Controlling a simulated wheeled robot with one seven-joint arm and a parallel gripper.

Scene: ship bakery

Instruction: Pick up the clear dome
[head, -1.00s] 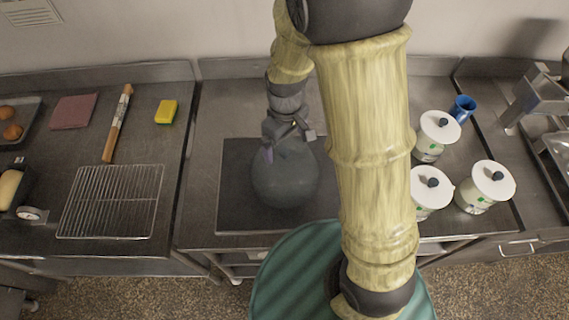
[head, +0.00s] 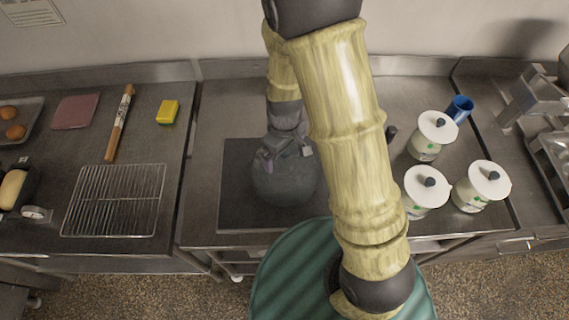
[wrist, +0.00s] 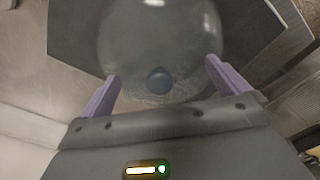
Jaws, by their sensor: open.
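The clear dome (head: 284,187) stands on a dark square mat (head: 235,205) on the middle steel counter. It looks see-through and greyish, with a round dark knob on top that shows in the wrist view (wrist: 159,80). My gripper (head: 283,152) is over the top of the dome. In the wrist view its two purple fingers (wrist: 162,82) are apart, one on each side of the knob, with nothing held. I cannot tell whether the fingers reach down to the knob's height.
White-lidded canisters (head: 425,187) and a blue mug (head: 460,108) stand to the right. On the left counter are a wire rack (head: 115,200), a rolling pin (head: 119,125), a yellow sponge (head: 168,111) and a reddish cloth (head: 76,111). The counter behind the mat is clear.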

